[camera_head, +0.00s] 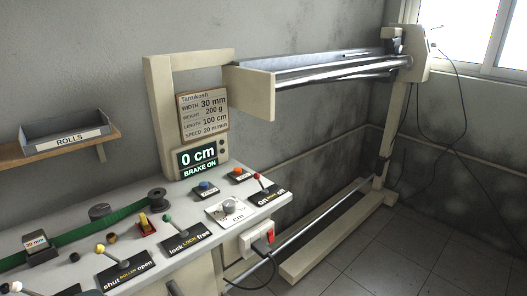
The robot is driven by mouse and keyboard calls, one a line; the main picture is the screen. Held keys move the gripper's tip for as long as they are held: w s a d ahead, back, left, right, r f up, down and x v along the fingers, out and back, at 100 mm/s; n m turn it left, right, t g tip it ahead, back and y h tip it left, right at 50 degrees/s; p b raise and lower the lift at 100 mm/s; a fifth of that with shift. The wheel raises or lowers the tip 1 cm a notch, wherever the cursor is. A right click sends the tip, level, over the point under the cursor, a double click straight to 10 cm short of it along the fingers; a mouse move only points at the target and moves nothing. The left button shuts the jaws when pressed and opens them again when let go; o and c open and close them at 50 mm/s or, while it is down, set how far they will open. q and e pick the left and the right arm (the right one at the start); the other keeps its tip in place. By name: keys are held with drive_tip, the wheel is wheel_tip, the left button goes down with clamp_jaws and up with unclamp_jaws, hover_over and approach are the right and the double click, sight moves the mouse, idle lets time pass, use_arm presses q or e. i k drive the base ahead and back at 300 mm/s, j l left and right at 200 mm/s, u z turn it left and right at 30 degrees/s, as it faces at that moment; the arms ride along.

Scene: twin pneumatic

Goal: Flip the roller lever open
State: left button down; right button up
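The roller lever (101,250) has a yellow knob and stands on a black plate (128,270) marked "shut ROLLER open", low on the left part of the machine's panel. Its knob leans to the left, toward the word "shut". Neither of my grippers shows in the head view, so nothing of mine is seen touching the lever.
A green-knobbed lever (168,219) on the "lock LOCK free" plate leans left, right of the roller lever. A red-knobbed lever (257,177) stands farther right. A green strap (105,224) runs behind the levers. The display (198,160) reads "0 cm BRAKE ON".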

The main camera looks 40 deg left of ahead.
sight(100, 249)
drive_tip(key=u, duration=2.5)
